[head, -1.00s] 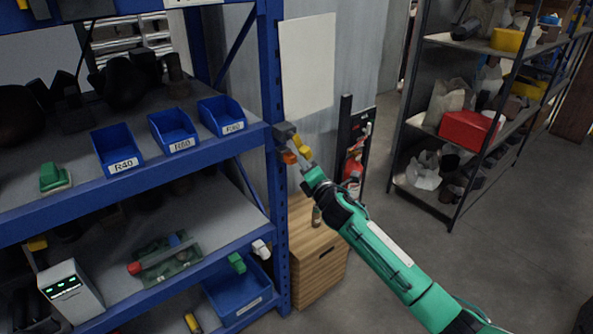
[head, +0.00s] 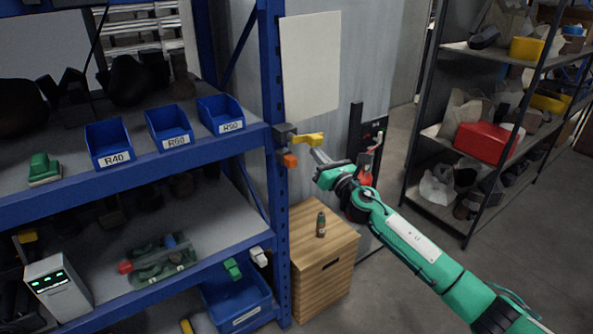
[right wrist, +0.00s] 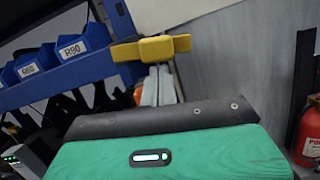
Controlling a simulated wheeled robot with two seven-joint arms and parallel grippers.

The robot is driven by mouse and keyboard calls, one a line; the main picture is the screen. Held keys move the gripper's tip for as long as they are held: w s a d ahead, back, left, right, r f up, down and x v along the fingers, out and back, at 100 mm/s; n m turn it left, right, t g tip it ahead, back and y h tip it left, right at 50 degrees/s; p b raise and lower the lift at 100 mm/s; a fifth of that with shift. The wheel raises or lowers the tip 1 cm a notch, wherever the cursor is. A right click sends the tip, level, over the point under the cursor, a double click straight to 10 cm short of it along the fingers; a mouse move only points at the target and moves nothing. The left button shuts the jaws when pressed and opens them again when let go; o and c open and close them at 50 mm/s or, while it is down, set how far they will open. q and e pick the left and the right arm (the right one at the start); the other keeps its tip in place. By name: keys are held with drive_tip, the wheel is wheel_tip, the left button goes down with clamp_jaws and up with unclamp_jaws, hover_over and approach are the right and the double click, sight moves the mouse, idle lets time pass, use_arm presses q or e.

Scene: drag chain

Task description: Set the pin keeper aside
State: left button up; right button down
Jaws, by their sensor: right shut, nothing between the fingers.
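A yellow piece (head: 309,139) sticks out to the right from a grey block (head: 284,133) on the blue shelf post; it may be the pin keeper, but I cannot tell for sure. An orange piece (head: 289,160) sits just below the block. My right gripper (head: 318,154) is shut and empty, just below and right of the yellow piece. In the right wrist view the yellow piece (right wrist: 152,47) lies across, beyond the shut grey fingertips (right wrist: 158,72); I cannot tell whether they touch. My left gripper is not in view.
Blue bins (head: 168,130) stand on the blue shelf (head: 140,177) at left. A small bottle (head: 320,225) stands on a wooden cabinet (head: 318,270) below my right gripper. A red extinguisher (right wrist: 308,135) is at the right. Open floor lies between the shelves.

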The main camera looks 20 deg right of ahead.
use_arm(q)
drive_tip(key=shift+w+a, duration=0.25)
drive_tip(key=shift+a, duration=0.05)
use_arm(e)
drive_tip(key=shift+w+d+r+n+y, duration=0.1)
drive_tip(key=shift+d+r+n+y, duration=0.15)
drive_tip(key=shift+n, duration=0.3)
drive_tip(key=shift+d+r+n+y, duration=0.2)
drive_tip(key=shift+r+n, duration=0.15)
drive_tip(key=shift+n, duration=0.2)
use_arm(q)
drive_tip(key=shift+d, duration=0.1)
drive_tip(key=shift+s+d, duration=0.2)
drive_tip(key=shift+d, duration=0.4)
use_arm(e)
drive_tip(key=shift+r, duration=0.1)
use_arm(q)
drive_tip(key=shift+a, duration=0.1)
